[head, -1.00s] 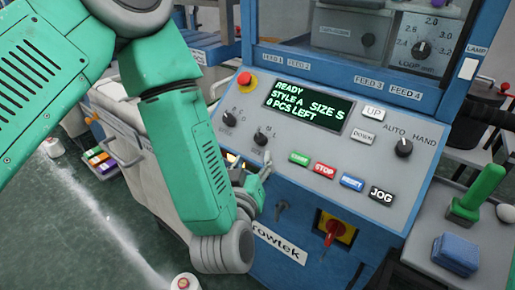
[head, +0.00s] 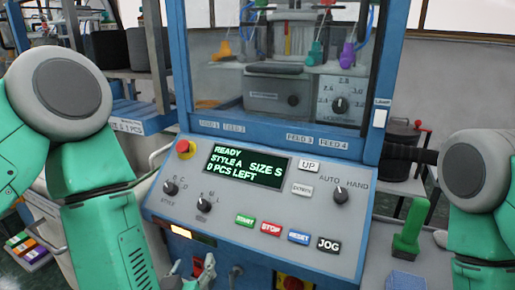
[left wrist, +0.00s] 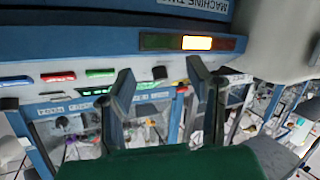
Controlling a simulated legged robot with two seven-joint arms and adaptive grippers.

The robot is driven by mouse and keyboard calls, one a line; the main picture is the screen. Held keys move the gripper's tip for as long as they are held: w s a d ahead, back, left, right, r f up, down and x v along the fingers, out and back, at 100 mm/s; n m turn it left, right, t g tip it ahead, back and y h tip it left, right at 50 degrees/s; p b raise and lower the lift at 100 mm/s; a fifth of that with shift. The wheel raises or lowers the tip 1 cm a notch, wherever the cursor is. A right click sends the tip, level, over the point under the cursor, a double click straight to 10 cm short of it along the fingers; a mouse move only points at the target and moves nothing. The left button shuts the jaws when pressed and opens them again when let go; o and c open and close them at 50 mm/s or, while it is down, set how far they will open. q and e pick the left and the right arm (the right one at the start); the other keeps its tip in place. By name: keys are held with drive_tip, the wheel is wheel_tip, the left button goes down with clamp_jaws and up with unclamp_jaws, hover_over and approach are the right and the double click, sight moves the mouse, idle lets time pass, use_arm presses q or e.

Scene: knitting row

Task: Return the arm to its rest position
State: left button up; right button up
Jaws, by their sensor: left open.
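My left arm (head: 105,215) is green and grey and comes down the left side of the head view. My left gripper (head: 190,272) shows only partly at the bottom edge, in front of the lower left of the blue machine's control panel (head: 270,205). In the left wrist view the two dark fingers (left wrist: 158,74) stand apart with nothing between them. My right arm (head: 480,190) shows at the right edge; its gripper is out of view.
The panel display (head: 247,166) reads READY, STYLE A, SIZE S, 0 PCS LEFT. A red stop knob (head: 185,148) and a row of buttons (head: 285,232) sit on the panel. A green handle (head: 408,232) and blue block (head: 407,281) stand at right.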

use_arm(q)
drive_tip(key=s+a+f+m+g+h, duration=0.1)
drive_tip(key=s+a+f+g, duration=0.15)
drive_tip(key=f, duration=0.35)
drive_tip(key=s+a+f+m+g, duration=0.1)
drive_tip(key=s+f+g, duration=0.2)
drive_tip(key=f, duration=0.2)
drive_tip(key=s+a+f+m+g, duration=0.1)
drive_tip(key=s+a+f+g, duration=0.3)
drive_tip(key=s, duration=0.5)
drive_tip(key=s+a+f+m+g, duration=0.1)
drive_tip(key=s+a+f+g, duration=0.4)
drive_tip(key=s+f, duration=0.2)
drive_tip(key=shift+s+a, duration=0.25)
drive_tip(key=shift+s, duration=0.65)
drive_tip(key=shift+w+f, duration=0.1)
drive_tip(key=shift+w, duration=0.05)
